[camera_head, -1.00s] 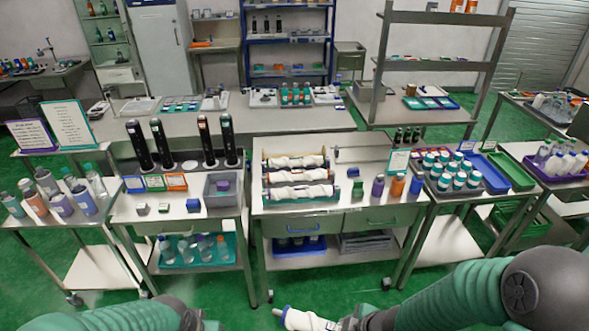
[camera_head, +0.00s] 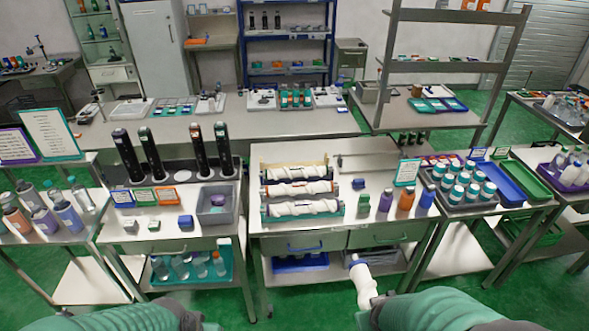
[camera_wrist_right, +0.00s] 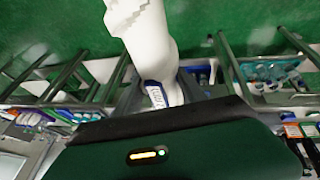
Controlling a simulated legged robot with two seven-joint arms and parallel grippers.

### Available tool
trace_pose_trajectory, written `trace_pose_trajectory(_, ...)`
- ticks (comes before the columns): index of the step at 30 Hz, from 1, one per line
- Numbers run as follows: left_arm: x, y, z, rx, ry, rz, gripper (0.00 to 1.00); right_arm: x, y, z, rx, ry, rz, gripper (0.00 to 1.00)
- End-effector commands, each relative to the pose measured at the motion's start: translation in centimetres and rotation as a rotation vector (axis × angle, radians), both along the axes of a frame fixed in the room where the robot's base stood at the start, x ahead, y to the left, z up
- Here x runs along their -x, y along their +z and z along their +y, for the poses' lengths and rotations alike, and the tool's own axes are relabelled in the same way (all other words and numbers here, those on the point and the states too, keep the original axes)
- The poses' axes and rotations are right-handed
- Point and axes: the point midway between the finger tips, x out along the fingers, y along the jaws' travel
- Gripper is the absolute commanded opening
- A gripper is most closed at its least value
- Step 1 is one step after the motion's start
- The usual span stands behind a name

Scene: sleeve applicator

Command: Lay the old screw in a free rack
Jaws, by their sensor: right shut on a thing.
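The old screw (camera_head: 364,286) is a white spiral piece with a blue-marked end. My right gripper (camera_head: 372,309) is shut on it in front of the middle table, below the tabletop. In the right wrist view, the screw (camera_wrist_right: 146,30) juts upward over the green floor. The rack (camera_head: 263,191) stands on the middle table with three white screws lying across it, one behind another. I cannot make out a clearly empty place. My left gripper (camera_head: 190,319) is low at the bottom edge, its fingers hidden.
Purple and orange bottles (camera_head: 405,199) stand right of the rack, with a small green-lidded item (camera_head: 364,203). A grey bin (camera_head: 217,203) and dark cylinders (camera_head: 199,147) are on the left table. The table's front edge and drawers (camera_head: 305,243) lie behind the held screw.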

Motion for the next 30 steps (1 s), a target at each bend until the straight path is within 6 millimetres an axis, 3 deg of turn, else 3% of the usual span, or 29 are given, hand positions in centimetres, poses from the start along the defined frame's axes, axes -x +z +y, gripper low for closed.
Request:
trace_pose_trajectory(12,0.0,0.0,0.0,0.000,0.000,0.000,0.36,0.6,1.2,-0.5,0.003,-0.220,0.000,0.00)
trace_pose_trajectory(23,0.0,0.0,0.0,0.000,0.000,0.000,0.36,1.0,0.8,-0.4,0.001,-0.232,-0.002,0.00)
trace_pose_trajectory(30,0.0,-0.7,0.0,0.000,0.000,0.000,0.36,0.2,1.0,-0.6,0.001,-0.235,-0.005,0.00)
